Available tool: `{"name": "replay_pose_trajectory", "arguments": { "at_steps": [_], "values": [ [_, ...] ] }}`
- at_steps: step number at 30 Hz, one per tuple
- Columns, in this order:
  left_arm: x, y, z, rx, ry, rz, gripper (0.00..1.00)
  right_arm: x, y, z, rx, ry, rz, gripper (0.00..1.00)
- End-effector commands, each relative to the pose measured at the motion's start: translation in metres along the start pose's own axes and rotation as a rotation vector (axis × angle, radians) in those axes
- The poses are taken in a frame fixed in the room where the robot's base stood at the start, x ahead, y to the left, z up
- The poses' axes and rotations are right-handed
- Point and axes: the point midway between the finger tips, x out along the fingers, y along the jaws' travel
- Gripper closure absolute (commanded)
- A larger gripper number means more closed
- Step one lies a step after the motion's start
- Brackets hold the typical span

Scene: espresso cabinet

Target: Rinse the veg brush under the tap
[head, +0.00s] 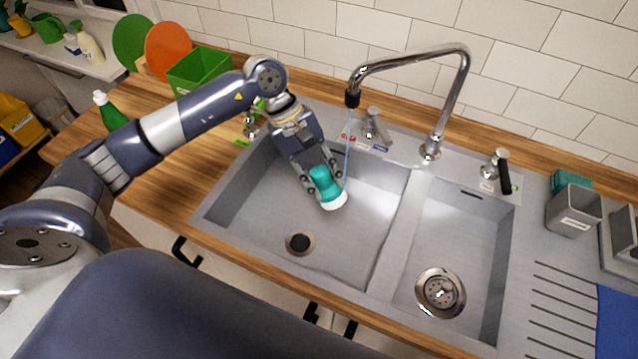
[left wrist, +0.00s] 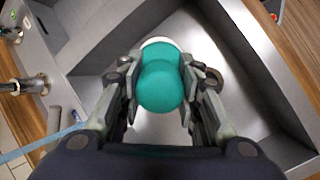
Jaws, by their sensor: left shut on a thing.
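The veg brush (head: 321,180), teal with a white bristle end, is held over the left basin (head: 362,245). My left gripper (head: 322,184) is shut on its teal body, with the white end pointing down. In the left wrist view the brush (left wrist: 160,85) sits between the two fingers, its white end mostly hidden behind the teal part. The tap (head: 408,60) arches over the left basin and a thin blue stream of water (head: 348,140) falls from its spout. The stream comes down right beside the brush; whether it touches the brush is unclear. My right gripper is not in view.
The right basin (head: 462,240) with a drain strainer lies beside the left one. Tap knobs (head: 374,128) stand behind the basins. A green box (head: 198,70) and a green bottle (head: 107,110) stand on the left counter. A grey holder (head: 574,212) stands at right.

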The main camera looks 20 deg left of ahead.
Motion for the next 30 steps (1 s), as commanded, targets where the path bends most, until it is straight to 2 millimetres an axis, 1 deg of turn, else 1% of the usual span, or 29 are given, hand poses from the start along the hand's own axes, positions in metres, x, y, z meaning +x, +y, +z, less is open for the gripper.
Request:
{"name": "replay_pose_trajectory", "arguments": {
  "at_steps": [15, 18, 21, 27, 30],
  "values": [
    [0.001, 0.028, -0.045, 0.0, -0.001, 0.001, 0.87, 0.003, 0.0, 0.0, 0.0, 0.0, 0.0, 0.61],
    [0.005, 0.031, -0.054, 0.001, 0.001, 0.002, 0.87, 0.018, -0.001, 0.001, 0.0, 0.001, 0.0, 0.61],
    [0.005, 0.035, -0.061, 0.001, 0.001, 0.001, 0.87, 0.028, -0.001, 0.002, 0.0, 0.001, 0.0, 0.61],
    [0.004, 0.043, -0.073, 0.001, 0.0, 0.0, 0.87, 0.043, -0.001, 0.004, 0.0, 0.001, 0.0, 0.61],
    [0.003, 0.046, -0.076, 0.001, 0.0, 0.0, 0.87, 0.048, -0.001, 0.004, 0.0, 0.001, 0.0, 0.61]
  ]
}}
